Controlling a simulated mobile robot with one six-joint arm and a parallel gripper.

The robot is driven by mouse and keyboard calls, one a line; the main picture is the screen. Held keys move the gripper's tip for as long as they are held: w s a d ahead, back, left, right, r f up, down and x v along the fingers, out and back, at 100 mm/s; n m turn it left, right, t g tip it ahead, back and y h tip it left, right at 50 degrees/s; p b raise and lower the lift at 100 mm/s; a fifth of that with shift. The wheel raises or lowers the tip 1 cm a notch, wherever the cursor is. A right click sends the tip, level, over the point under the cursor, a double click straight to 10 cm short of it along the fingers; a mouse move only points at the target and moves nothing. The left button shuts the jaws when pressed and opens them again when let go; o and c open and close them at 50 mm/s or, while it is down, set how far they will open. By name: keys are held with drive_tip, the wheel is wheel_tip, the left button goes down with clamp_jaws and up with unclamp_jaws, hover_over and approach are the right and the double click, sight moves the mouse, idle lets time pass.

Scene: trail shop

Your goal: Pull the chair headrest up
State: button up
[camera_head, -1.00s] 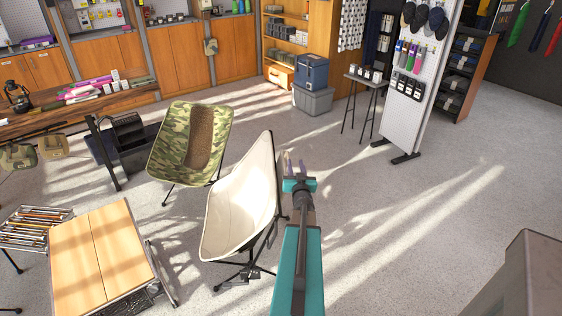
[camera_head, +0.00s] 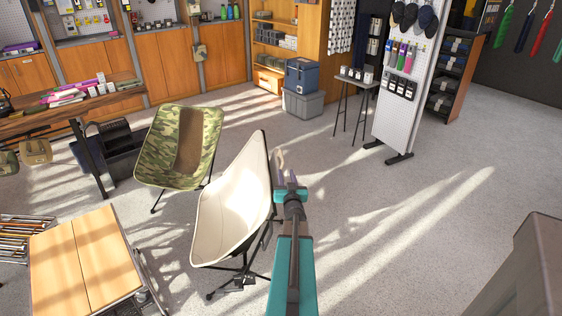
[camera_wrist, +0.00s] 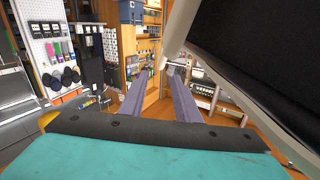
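A cream chair (camera_head: 228,215) with a tall pointed back and dark legs stands on the floor in the middle of the head view. My gripper (camera_head: 279,160) is just right of the upper part of its back; I see no clear contact. In the wrist view, my gripper (camera_wrist: 158,77) has its two purple-grey fingers apart with nothing between them. The pale edge (camera_wrist: 182,25) and dark rear (camera_wrist: 262,40) of what looks like the chair's back fill the upper right, beside the fingers. I cannot make out a separate headrest.
A camouflage chair (camera_head: 160,155) stands behind and left of the cream one. A wooden-topped table (camera_head: 90,262) is at the lower left. A white pegboard stand (camera_head: 390,125) and a small table (camera_head: 355,80) are at the back right.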

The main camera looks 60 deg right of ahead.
sight(281, 151)
drive_tip(key=shift+w, duration=0.1)
idle(0.3)
drive_tip(key=shift+p+x, duration=1.05)
drive_tip(key=shift+x, duration=5.8)
drive_tip(key=shift+c, duration=0.4)
clamp_jaws()
